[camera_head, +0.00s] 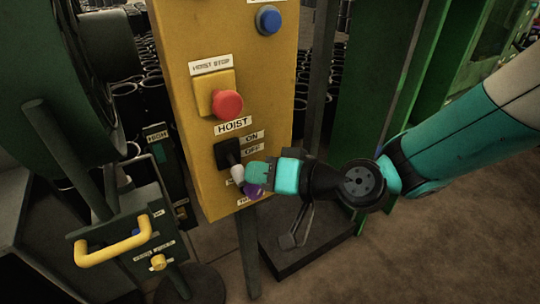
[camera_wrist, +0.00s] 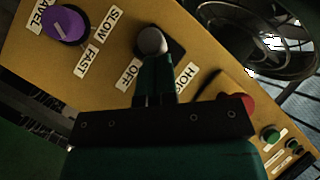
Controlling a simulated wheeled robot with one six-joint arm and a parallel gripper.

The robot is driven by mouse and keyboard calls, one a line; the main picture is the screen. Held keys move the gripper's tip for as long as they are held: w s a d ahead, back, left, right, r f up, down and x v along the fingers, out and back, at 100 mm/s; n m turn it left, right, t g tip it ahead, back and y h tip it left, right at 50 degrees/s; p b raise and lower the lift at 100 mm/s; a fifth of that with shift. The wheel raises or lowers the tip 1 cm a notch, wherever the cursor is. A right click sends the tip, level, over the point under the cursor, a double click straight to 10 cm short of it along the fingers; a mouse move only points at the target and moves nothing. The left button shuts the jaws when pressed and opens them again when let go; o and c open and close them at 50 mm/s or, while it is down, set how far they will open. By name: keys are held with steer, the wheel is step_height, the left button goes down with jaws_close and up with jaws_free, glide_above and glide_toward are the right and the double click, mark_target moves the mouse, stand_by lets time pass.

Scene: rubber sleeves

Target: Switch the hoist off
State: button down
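The hoist switch (camera_head: 228,152) is a black plate with a lever on the yellow panel, under the HOIST label, with ON and OFF labels to its right. Its pale round knob (camera_head: 237,173) sticks out and slopes downward in the head view. My gripper (camera_head: 252,172) is right at the knob from the right, its teal fingers together. In the wrist view the knob (camera_wrist: 152,42) sits at the fingertips (camera_wrist: 154,62), in front of the black plate; the OFF label (camera_wrist: 128,75) shows, the ON label does not. I cannot tell whether they touch.
A red hoist stop button (camera_head: 227,103) sits above the switch, and a purple dial (camera_wrist: 64,25) is close below it. A blue button (camera_head: 269,20) is higher up. A yellow handle (camera_head: 113,240) stands at lower left. Floor at lower right is clear.

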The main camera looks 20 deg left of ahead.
steer(key=shift+w+d+r, duration=0.15)
steer(key=shift+d+r, duration=0.05)
steer(key=shift+r, duration=0.1)
steer(key=r+b+v, duration=0.1)
steer(key=v, duration=1.1)
steer(key=shift+w+r+b, duration=0.15)
steer(key=shift+w+b, duration=0.15)
steer(key=shift+w, duration=0.45)
steer(key=shift+d, duration=0.1)
